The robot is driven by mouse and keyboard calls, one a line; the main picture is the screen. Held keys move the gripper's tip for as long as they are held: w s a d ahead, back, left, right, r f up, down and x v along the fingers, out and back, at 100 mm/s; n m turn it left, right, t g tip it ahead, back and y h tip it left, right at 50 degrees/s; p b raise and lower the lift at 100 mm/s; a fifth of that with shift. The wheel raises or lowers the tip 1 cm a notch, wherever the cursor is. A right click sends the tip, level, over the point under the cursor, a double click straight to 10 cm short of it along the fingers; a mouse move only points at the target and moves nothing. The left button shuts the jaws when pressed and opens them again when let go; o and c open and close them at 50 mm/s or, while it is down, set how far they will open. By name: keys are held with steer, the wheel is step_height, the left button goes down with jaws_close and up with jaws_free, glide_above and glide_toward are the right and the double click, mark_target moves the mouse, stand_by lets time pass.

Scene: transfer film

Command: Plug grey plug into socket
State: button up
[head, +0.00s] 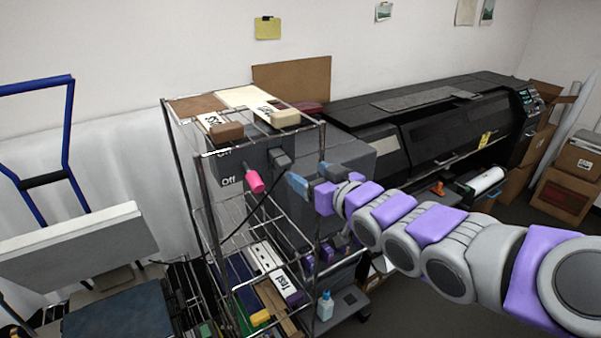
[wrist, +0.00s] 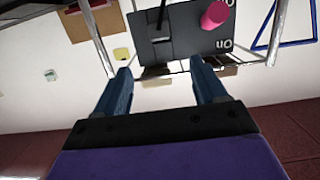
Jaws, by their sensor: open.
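A dark grey panel box (head: 230,168) with On and Off labels stands inside the wire rack; it also shows upside down in the wrist view (wrist: 190,38). A pink knob (head: 254,181) sticks out of it, also in the wrist view (wrist: 215,14). A dark grey plug-like block (head: 281,159) with a black cable sits at the panel's right; it shows in the wrist view (wrist: 154,24). I cannot tell whether it is seated in a socket; no socket holes are visible. My gripper (head: 311,177) is open with blue fingers, right of the block. Nothing is between its fingertips (wrist: 160,67).
The wire rack's metal posts (head: 321,185) and bars stand close to my gripper. A large black printer (head: 430,130) stands behind at right. A blue-framed cart is at left.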

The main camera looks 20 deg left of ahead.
steer(key=shift+v, duration=1.95)
steer(key=shift+a, duration=0.1)
